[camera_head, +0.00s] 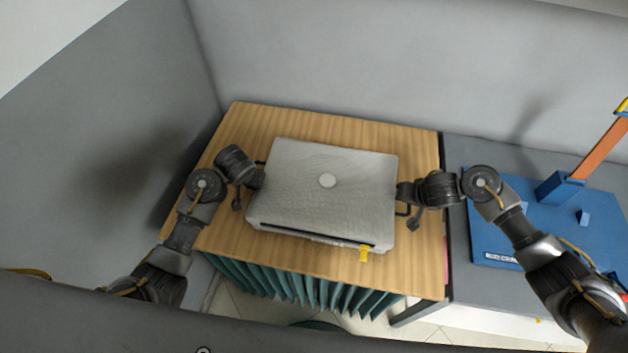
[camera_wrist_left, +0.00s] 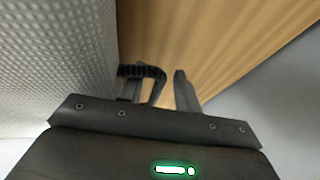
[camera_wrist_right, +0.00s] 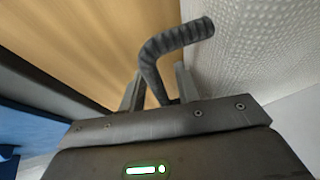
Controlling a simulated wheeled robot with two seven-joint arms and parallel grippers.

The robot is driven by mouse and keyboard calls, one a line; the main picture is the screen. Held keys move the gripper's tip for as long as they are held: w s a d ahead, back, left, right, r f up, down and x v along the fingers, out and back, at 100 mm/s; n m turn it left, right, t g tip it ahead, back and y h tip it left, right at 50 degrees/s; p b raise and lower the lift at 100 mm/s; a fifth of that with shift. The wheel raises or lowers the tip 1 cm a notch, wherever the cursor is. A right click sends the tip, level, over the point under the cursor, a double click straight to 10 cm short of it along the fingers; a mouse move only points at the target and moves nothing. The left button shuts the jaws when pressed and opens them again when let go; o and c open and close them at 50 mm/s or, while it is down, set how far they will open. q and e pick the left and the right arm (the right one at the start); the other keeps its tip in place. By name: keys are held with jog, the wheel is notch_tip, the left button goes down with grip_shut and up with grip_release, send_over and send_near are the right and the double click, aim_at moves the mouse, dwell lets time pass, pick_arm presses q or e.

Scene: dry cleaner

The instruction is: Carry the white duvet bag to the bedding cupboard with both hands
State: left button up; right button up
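The white duvet bag (camera_head: 330,190) lies flat on a wooden-topped table (camera_head: 420,270), with a pale oval mark on top and a yellow tag (camera_head: 364,254) at its front edge. A dark ribbed handle sticks out at each side. My left gripper (camera_head: 260,179) is at the bag's left side. In the left wrist view its open fingers stand either side of the left handle (camera_wrist_left: 157,84), with a gap visible. My right gripper (camera_head: 402,193) is at the right side. In the right wrist view its fingers also stand apart around the right handle (camera_wrist_right: 165,46).
Grey walls (camera_head: 330,60) close in behind and at the left. A grey counter (camera_head: 465,165) adjoins the table on the right and carries a blue board (camera_head: 545,235) with an orange upright (camera_head: 603,148). A green pleated curtain (camera_head: 310,288) hangs below the table's front edge.

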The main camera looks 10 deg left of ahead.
pick_arm(q)
jog(key=shift+s+d+r, duration=0.15)
jog(key=shift+r, duration=0.35)
jog(key=a+v, duration=0.1)
jog(key=v, duration=0.5)
jog(key=shift+d+r, duration=0.15)
jog(key=shift+d, duration=0.3)
pick_arm(e)
jog(key=v, duration=1.2)
pick_arm(q)
jog(key=shift+s, duration=0.15)
pick_arm(e)
jog(key=shift+a, duration=0.1)
